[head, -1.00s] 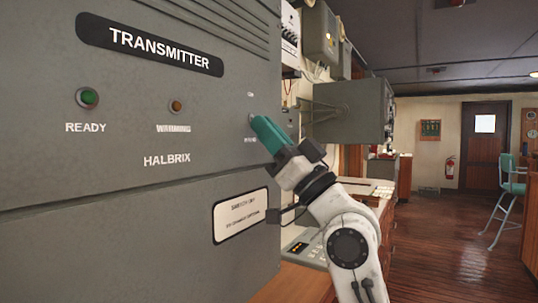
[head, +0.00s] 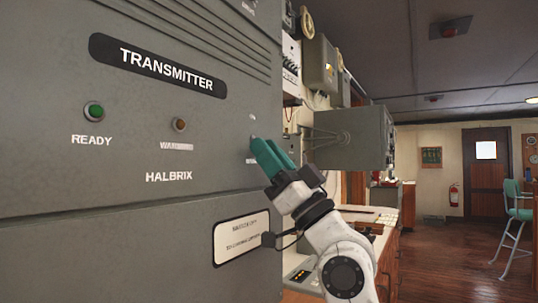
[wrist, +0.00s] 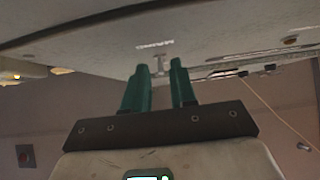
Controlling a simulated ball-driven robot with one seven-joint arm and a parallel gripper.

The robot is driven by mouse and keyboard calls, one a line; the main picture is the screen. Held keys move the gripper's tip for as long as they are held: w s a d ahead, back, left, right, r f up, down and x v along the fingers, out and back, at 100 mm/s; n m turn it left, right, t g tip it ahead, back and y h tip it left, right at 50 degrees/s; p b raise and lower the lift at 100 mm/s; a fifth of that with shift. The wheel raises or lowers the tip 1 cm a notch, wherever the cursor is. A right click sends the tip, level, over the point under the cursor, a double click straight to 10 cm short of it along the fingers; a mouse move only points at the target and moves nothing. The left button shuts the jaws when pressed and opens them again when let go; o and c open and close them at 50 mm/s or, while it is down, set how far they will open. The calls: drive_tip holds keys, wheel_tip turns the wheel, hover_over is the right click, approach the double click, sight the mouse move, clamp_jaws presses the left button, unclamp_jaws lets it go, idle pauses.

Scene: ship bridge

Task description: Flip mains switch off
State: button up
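The grey transmitter cabinet (head: 120,175) fills the left of the head view. Its small mains switch (head: 253,144) sits near the panel's right edge, above a partly covered label. In the wrist view the metal switch (wrist: 158,61) shows beside an upside-down label, just beyond the gap between my fingertips. My gripper (head: 262,152) has two teal fingers, close to the panel just right of and below the switch. In the wrist view my gripper (wrist: 160,68) is open with a narrow gap and nothing clamped in it. Whether a finger touches the switch cannot be told.
A green READY lamp (head: 94,111) and a dim amber lamp (head: 179,125) are on the panel. A grey box (head: 350,138) juts from the wall beyond my gripper. A desk (head: 303,285) lies below my arm.

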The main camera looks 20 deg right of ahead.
drive_tip(key=shift+o, duration=0.5)
drive_tip(key=b+v, duration=0.2)
drive_tip(key=v, duration=0.8)
drive_tip(key=shift+s+f, duration=0.25)
drive_tip(key=shift+f, duration=0.05)
drive_tip(key=shift+d, duration=0.15)
